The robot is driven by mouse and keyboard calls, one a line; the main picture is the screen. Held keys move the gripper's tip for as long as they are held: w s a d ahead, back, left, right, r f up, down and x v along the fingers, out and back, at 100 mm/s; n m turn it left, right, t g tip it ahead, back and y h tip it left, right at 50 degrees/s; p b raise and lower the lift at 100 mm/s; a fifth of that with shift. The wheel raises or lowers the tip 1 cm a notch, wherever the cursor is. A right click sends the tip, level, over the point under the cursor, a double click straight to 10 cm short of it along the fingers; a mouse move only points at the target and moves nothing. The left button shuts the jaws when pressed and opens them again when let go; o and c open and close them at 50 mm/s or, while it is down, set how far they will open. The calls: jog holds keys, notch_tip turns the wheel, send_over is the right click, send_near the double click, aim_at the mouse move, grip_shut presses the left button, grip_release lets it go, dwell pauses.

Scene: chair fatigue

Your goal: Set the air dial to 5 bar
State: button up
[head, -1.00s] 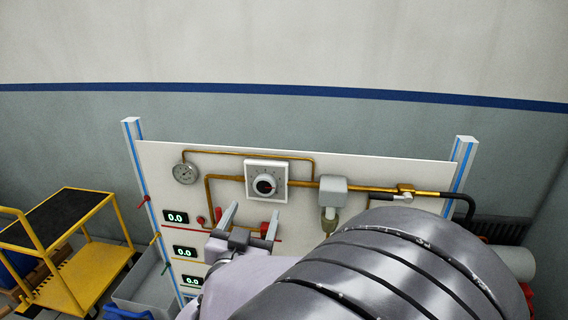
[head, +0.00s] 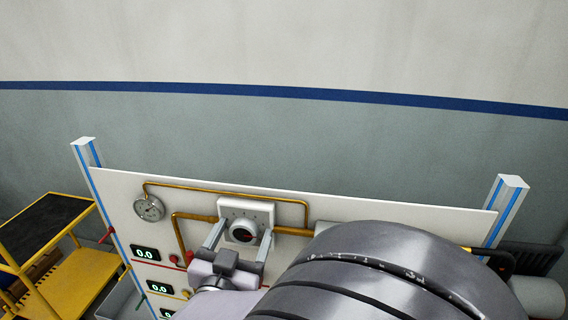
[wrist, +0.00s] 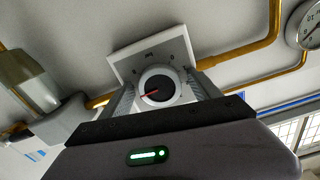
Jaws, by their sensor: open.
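The air dial (head: 243,231) is a round knob with a dark face and a red pointer, on a square white plate (head: 262,208) on the panel. It also shows in the wrist view (wrist: 160,88), where the red pointer lies slantwise. My gripper (head: 239,241) is open in front of the dial, one finger on each side of the knob. In the wrist view the fingers (wrist: 166,98) flank the knob; I cannot tell if they touch it.
Brass pipes (head: 230,160) run around the dial on the white panel (head: 400,212). Digital displays (head: 146,253) reading 0.0 and a red knob (head: 174,258) are at the left. A yellow cart (head: 60,270) stands further left. My arm hides the panel's lower right.

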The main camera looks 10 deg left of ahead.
jog(key=shift+s, duration=0.1)
jog(key=c, duration=1.4)
jog(key=shift+n, duration=0.4)
jog(key=shift+o, duration=0.2)
jog(key=n+p, duration=0.2)
jog(key=n, duration=0.2)
jog(key=shift+r+n, duration=0.15)
jog(key=shift+n, duration=0.25)
jog(key=n+p, duration=0.2)
jog(key=n, duration=0.2)
jog(key=shift+n, duration=0.3)
jog(key=shift+n+p, duration=0.3)
